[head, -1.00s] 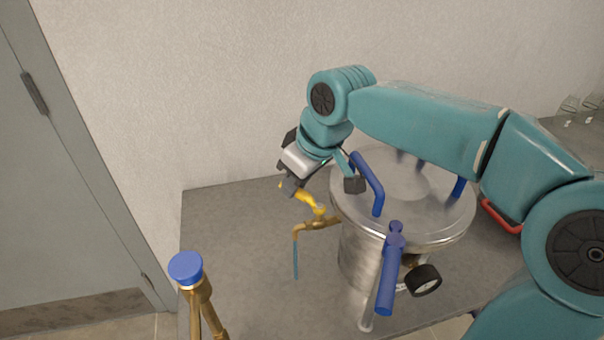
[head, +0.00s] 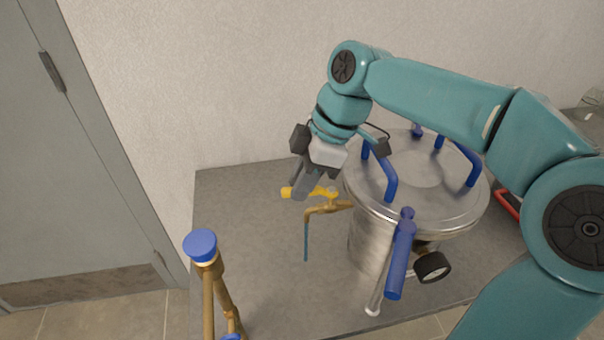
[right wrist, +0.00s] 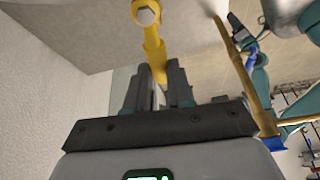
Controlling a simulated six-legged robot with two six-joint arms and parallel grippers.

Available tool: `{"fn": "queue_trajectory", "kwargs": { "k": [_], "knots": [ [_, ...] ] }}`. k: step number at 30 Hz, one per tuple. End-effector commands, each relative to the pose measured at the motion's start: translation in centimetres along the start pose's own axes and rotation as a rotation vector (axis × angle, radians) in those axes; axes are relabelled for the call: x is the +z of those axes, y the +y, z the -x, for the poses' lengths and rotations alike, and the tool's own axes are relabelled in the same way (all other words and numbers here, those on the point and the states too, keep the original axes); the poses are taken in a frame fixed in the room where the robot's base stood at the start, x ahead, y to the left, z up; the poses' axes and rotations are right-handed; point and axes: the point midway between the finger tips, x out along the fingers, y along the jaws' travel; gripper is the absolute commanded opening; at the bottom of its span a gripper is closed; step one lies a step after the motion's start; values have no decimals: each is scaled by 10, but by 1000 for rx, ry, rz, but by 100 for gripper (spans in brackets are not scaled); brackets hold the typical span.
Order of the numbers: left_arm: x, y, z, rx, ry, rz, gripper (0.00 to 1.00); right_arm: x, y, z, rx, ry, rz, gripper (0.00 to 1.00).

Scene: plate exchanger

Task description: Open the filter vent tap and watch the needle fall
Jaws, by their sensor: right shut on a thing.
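The yellow lever (head: 322,191) of the vent tap sits on a brass spout (head: 328,208) at the left side of the steel filter vessel (head: 370,238). My right gripper (head: 299,194) is shut on the lever's outer end. In the right wrist view the lever (right wrist: 153,45) runs from a bolt head down between the fingers (right wrist: 154,92). A thin blue tube or stream (head: 306,242) hangs straight down from the spout; I cannot tell which. The round black gauge (head: 433,266) is turned away on the vessel's front right, so its needle is hidden. My left gripper is not in view.
Blue clamp handles (head: 399,262) stand around the vessel's lid (head: 425,185). A brass pipe with a blue cap (head: 200,245) rises at the front left. The grey bench (head: 250,215) is clear left of the spout. A red handle (head: 507,203) shows behind my right arm.

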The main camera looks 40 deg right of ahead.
Motion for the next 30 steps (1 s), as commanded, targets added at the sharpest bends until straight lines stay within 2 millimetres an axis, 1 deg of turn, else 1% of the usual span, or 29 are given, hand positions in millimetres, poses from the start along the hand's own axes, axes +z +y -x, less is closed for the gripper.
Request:
{"fn": "queue_trajectory", "kwargs": {
  "k": [9,24,25,26,30],
  "knots": [
    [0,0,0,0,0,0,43,0,-4,1,-32,1,91,0],
    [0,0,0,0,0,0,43,0,-6,1,-39,0,105,0],
    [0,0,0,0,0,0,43,0,-6,1,-39,0,105,31],
    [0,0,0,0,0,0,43,0,-6,1,-39,-1,105,33],
    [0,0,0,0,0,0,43,0,-6,1,-40,-1,103,33]
  ]
}}
